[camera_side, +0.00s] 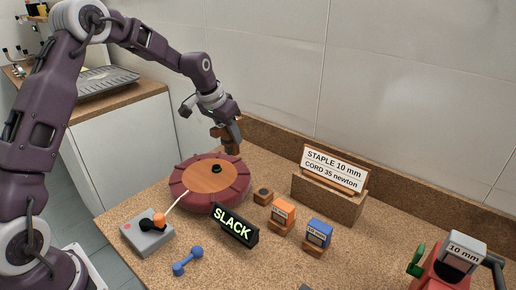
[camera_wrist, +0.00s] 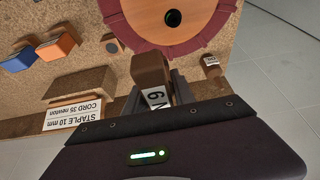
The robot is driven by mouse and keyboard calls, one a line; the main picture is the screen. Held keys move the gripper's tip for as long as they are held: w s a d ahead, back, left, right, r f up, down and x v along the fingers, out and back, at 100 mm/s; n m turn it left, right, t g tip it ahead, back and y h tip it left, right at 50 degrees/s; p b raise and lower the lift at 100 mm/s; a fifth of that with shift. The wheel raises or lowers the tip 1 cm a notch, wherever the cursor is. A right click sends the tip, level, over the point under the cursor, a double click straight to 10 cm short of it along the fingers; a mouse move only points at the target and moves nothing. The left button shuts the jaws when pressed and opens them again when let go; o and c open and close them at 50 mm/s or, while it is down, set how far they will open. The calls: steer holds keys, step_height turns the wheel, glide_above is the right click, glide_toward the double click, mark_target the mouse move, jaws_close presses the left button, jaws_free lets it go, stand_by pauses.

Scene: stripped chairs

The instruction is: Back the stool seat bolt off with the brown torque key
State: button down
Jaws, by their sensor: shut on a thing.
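The stool seat (camera_side: 184,174) lies on the bench, a round maroon cushion with a wood-coloured disc in its middle. The dark seat bolt (camera_side: 217,169) stands in that disc; it also shows in the wrist view (camera_wrist: 172,18). My gripper (camera_side: 232,137) is shut on the brown torque key (camera_wrist: 148,68), at the seat's far edge. The key's white label shows an N and a digit, 6 or 9 by its orientation. The key is apart from the bolt, and its lower end shows in the side view (camera_side: 232,149).
A small brown labelled block (camera_wrist: 212,66) stands near the bench edge. A lit SLACK display (camera_side: 234,225), a grey box (camera_side: 146,239), a blue dumbbell shape (camera_side: 187,262), and orange (camera_side: 283,211) and blue (camera_side: 319,233) blocks surround the front. A sign (camera_side: 334,167) stands by the wall.

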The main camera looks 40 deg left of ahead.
mark_target(215, 127)
steer(key=a, duration=0.1)
steer(key=s+a+r, duration=0.1)
steer(key=a, duration=0.1)
steer(key=s+a, duration=0.1)
steer(key=shift+a+r, duration=0.15)
steer(key=shift+r, duration=0.15)
steer(key=shift+f, duration=2.95)
steer(key=shift+w+f, duration=0.1)
steer(key=shift+f, duration=0.3)
steer(key=shift+f, duration=0.65)
